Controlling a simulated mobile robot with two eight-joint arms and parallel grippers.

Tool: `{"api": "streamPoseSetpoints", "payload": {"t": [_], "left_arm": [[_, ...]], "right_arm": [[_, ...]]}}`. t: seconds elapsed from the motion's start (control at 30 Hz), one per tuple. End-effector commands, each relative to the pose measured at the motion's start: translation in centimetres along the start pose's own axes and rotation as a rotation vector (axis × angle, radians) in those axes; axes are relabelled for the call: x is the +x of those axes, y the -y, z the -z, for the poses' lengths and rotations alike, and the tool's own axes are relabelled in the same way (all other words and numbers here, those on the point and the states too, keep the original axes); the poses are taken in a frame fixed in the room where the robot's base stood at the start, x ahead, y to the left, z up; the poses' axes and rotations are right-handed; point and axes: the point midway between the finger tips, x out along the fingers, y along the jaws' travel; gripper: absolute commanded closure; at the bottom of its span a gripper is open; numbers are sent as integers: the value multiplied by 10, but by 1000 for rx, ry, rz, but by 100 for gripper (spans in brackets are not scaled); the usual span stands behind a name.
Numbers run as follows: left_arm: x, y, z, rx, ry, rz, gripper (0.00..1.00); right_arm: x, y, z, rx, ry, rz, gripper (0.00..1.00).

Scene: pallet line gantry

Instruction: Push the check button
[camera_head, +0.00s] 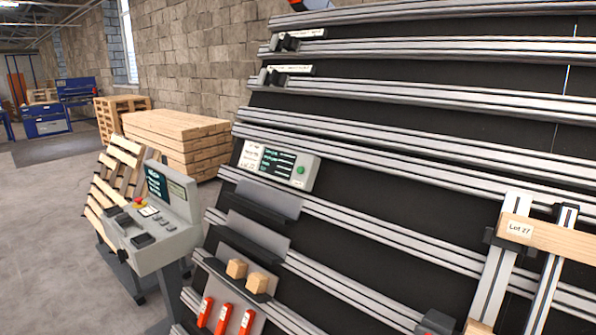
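A pale box-shaped panel (279,166) with a dark text display is fixed to the slanted black rack. It has a green round button (300,170) on its right side, which nothing touches. A grey control console (165,220) stands to the left, with a dark screen and a red button on yellow (139,202). Small keys are also on it, too small to read. I cannot tell from lettering which button is the check button. Neither of my grippers shows in this view.
Grey rails (400,155) cross the black rack. A wooden beam labelled "Lot 27" (552,238) sits across upright rails at right. Wooden blocks (257,282) and red-orange items (224,318) are at lower centre. Stacked timber (175,140) stands behind the console. Floor at left is clear.

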Motion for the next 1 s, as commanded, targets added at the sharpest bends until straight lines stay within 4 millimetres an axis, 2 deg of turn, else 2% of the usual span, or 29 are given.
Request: {"api": "streamPoseSetpoints", "payload": {"t": [0.27, 0.57, 1.0], "left_arm": [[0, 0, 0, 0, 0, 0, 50], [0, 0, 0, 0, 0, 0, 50], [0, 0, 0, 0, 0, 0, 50]], "right_arm": [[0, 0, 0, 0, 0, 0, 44], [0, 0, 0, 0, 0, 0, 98], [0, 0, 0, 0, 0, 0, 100]]}}
